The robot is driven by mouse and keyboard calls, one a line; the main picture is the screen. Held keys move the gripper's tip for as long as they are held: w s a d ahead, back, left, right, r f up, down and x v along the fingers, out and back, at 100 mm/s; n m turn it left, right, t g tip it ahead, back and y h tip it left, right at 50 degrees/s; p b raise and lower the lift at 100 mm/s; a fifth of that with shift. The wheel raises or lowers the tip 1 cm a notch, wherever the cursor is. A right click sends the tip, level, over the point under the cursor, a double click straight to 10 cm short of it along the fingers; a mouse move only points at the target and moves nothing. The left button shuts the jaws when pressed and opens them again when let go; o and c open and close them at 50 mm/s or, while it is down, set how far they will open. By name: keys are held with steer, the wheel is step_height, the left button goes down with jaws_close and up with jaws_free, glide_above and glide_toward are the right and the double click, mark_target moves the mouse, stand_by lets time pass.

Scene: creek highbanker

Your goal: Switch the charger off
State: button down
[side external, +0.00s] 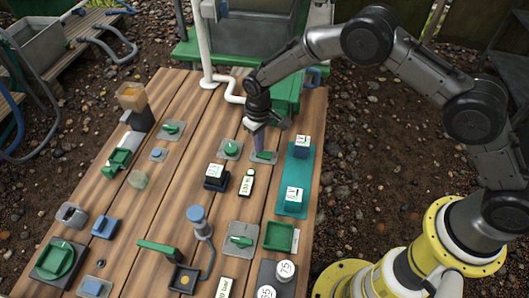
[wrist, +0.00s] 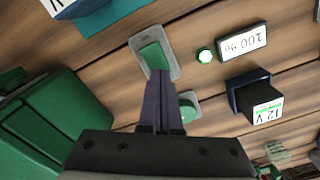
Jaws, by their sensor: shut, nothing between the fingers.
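A green rocker switch (side external: 266,156) sits on a small grey plate; it also shows in the wrist view (wrist: 152,55). My gripper (side external: 258,148) is shut and empty, pointing down with its fingertips at the rocker. In the wrist view the fingertips (wrist: 159,74) overlap the rocker's near end; I cannot tell whether they touch it. A block marked 12 V (wrist: 264,108) sits in a dark blue dock (side external: 214,184), likely the charger. Beside it are a lit green lamp (wrist: 205,56) and a 100 % label (wrist: 242,43).
A green knob (side external: 231,149) on a grey plate is just left of the rocker, partly hidden by my fingers in the wrist view. A teal tray (side external: 299,170) with marked blocks stands to the right. Several other controls cover the wooden table (side external: 180,232). A white pipe (side external: 203,45) rises behind.

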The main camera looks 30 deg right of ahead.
steer(key=shift+f, duration=0.65)
steer(key=shift+r, duration=3.55)
